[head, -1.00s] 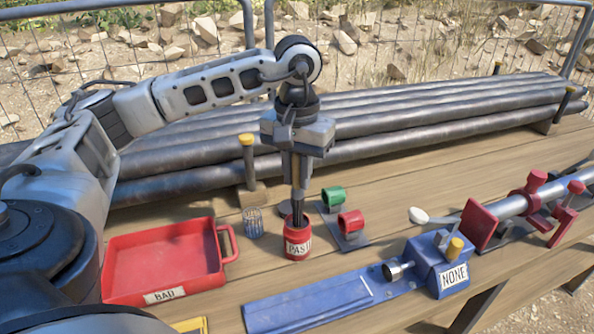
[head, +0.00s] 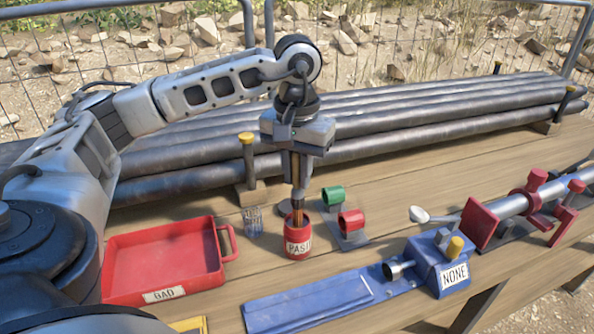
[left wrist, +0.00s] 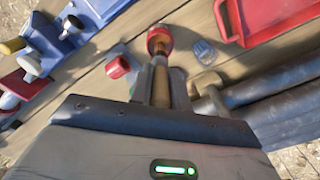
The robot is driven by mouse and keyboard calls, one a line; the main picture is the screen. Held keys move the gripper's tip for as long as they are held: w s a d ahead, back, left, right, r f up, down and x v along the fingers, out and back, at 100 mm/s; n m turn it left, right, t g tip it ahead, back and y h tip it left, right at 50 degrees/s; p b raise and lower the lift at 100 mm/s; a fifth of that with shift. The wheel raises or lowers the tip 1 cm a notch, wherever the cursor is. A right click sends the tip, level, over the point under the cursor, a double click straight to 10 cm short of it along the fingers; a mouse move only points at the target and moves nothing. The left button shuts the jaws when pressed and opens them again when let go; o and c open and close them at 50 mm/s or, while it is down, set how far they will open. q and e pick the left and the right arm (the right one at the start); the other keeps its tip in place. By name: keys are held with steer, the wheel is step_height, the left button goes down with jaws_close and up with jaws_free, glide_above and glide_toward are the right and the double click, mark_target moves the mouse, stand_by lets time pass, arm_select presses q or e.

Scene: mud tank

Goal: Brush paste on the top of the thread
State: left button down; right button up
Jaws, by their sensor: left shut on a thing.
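My left gripper (head: 297,190) points down over the red pot (head: 297,249) labelled PASTE and is shut on a brush with a brown handle (left wrist: 160,85). The brush's lower end is inside the pot's mouth, so its bristles are hidden. The left wrist view also shows the pot (left wrist: 160,38) beyond the handle. A grey pipe (head: 513,206) lies in red clamps at the right, with a red plate (head: 475,224) near its end. I cannot make out the thread itself. My right gripper is not in view.
Green (head: 333,195) and red (head: 351,221) rings, a clear cup (head: 253,222) and a blue fixture (head: 438,265) labelled NONE are nearby. Long dark pipes (head: 400,125) lie behind.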

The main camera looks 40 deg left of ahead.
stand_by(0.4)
arm_select(q)
steer(key=shift+r+p, duration=2.5)
steer(key=shift+r, duration=0.95)
